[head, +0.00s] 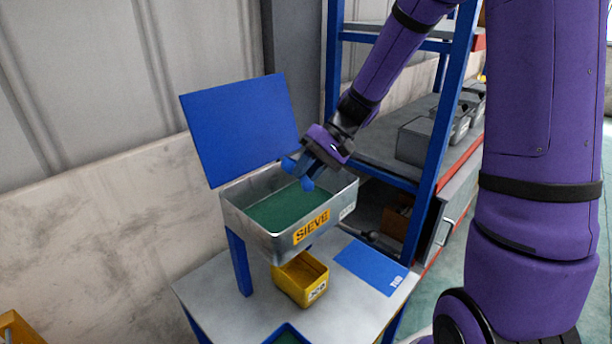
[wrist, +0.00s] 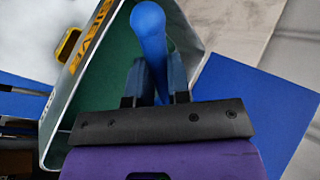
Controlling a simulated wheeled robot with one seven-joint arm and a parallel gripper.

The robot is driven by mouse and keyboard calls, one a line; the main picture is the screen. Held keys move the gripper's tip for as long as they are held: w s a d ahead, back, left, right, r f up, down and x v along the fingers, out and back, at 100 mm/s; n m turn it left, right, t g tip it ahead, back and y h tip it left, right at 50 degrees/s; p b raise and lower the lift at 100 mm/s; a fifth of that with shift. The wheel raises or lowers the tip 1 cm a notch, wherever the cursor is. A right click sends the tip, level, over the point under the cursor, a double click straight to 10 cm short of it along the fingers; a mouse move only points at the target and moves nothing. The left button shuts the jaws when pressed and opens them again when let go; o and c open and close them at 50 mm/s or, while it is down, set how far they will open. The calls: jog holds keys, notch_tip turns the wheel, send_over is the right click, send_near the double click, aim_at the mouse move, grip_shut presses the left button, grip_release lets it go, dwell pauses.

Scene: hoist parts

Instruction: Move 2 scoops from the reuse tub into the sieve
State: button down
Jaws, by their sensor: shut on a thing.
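The sieve (head: 289,243) is a grey metal box with a yellow label and a flat green inside, raised above the table. It also shows in the wrist view (wrist: 195,58). My gripper (head: 307,172) is above the sieve's back part, shut on a blue round-ended handle (wrist: 150,35). No scoop bowl can be made out. A yellow tub (head: 300,279) stands under the sieve's front, its label too small to read. A blue-rimmed container (head: 271,338) with green inside is cut off at the bottom edge. I cannot tell which one is the reuse tub.
A blue panel (head: 240,127) stands upright behind the sieve. A blue mat (head: 368,264) lies on the right of the grey table (head: 222,312). A blue-framed shelf (head: 432,150) with grey bins (head: 418,143) stands behind at the right. Part of an orange container (head: 18,330) shows at lower left.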

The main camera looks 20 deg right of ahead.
jog(key=h, duration=0.3)
jog(key=r+h, duration=0.1)
jog(key=h, duration=0.1)
jog(key=shift+r+n+g+h, duration=0.15)
jog(key=shift+n+g+h, duration=0.15)
jog(key=shift+g+h, duration=0.1)
